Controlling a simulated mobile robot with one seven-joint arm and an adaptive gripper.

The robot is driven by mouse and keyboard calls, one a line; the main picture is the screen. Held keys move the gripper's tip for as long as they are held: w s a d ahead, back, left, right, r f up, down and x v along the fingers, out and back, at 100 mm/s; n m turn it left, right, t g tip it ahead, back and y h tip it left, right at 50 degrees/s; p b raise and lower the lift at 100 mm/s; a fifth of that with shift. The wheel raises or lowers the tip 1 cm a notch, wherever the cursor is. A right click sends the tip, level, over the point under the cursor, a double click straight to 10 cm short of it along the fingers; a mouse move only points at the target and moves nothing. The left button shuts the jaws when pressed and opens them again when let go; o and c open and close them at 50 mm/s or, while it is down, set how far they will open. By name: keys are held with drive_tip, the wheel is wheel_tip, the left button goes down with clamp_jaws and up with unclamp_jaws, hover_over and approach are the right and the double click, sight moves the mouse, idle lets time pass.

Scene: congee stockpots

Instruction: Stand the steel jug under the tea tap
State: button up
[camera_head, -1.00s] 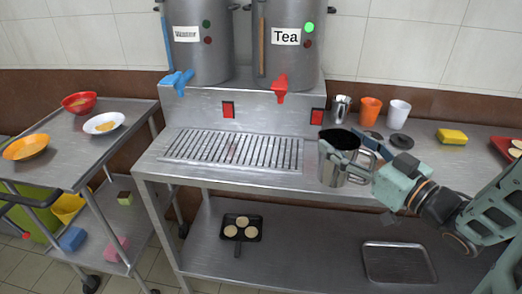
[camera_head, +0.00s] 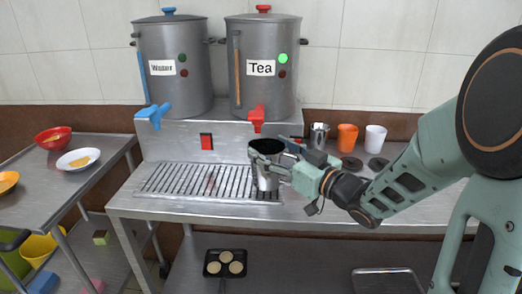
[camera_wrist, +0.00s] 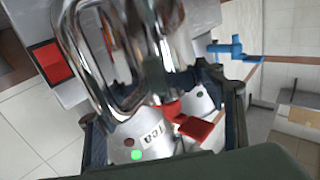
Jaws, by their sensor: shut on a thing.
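The steel jug (camera_head: 265,180) is upright over the right end of the slatted drip grate (camera_head: 190,181); I cannot tell whether its base touches the grate. Its dark open mouth is just below and slightly right of the red tea tap (camera_head: 257,116). The tap is on the grey urn labelled Tea (camera_head: 262,90). My gripper (camera_head: 284,172) is shut on the jug's handle from the right and hides part of it. In the wrist view the shiny handle (camera_wrist: 85,70) fills the upper middle, with the red tap (camera_wrist: 195,127) close beyond the jug.
The Water urn (camera_head: 175,90) with its blue tap (camera_head: 153,115) stands left of the tea urn. A metal cup (camera_head: 318,136), an orange cup (camera_head: 347,137) and a white cup (camera_head: 375,138) stand on the counter behind my arm. The grate's left part is clear.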

sight(257, 145)
drive_tip(key=x, duration=0.2)
drive_tip(key=f+b+x, duration=0.1)
drive_tip(key=x, duration=0.1)
drive_tip(key=shift+f, duration=0.2)
drive_tip(key=shift+f, duration=0.2)
drive_tip(key=o, duration=1.7)
drive_tip(key=shift+d+r, duration=0.1)
drive_tip(key=shift+r, duration=0.2)
drive_tip(key=p+v, duration=0.1)
drive_tip(key=v, duration=1.1)
drive_tip(key=shift+f, duration=0.15)
